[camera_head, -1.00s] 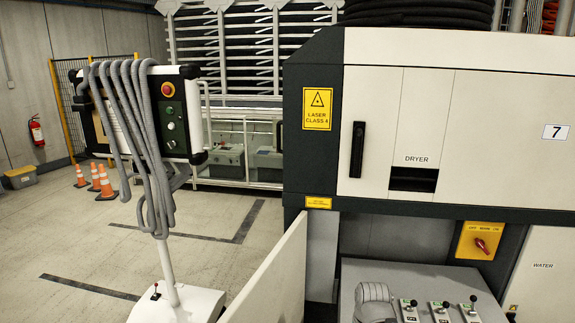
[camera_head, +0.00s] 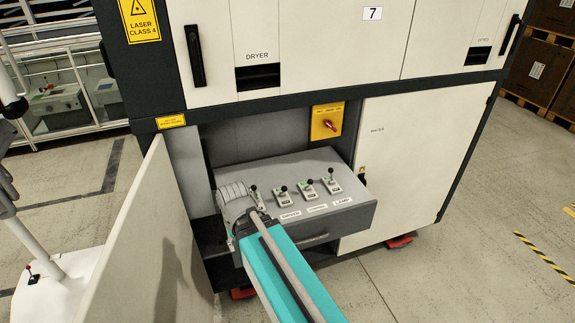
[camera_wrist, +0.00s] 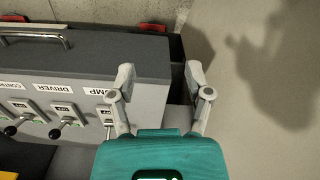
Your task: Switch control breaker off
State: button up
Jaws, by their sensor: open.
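A grey console (camera_head: 345,220) carries a row of small breakers with black-knobbed levers. The control breaker (camera_head: 309,190), above the CONTROL label, is third from the left, between the driver and lamp breakers. Its lever stands up; its plate is too small to read. In the wrist view, where the labels are upside down, the control breaker (camera_wrist: 21,112) is at the far left. My gripper (camera_wrist: 160,80) is open and empty, over the console's pump end and the gap beside it, apart from the control breaker. In the head view my arm hides its fingers.
A yellow panel with a red rotary switch (camera_head: 327,123) is above the console. A pale panel (camera_head: 150,235) stands left of it, and the WATER cabinet door (camera_head: 405,165) right. The cabinet (camera_head: 330,40) overhangs behind.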

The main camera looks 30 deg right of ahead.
jog(key=w+d+r+m+p, duration=0.3)
jog(key=w+d, duration=0.2)
jog(key=d, duration=0.3)
jog(key=w+d+r+m+p, duration=0.3)
jog(key=w+d+m, duration=0.15)
jog(key=d, duration=0.25)
notch_tip(320, 180, up, 5)
jog(key=m+t+p, duration=0.1)
jog(key=m+p, duration=0.3)
jog(key=m, duration=0.2)
send_over(311, 180)
jog(key=s, duration=0.1)
jog(key=shift+s+d+f+y, duration=0.15)
jog(key=shift+d+f+y, duration=0.05)
jog(key=shift+d+y, duration=0.15)
jog(key=shift+f, duration=0.15)
jog(key=f+b, duration=0.4)
jog(key=w+f+b, duration=0.1)
jog(key=f+b, duration=0.8)
jog(key=shift+w+a+f, duration=0.2)
jog(key=shift+w+a, duration=0.1)
jog(key=shift+a, duration=0.05)
grip_shut()
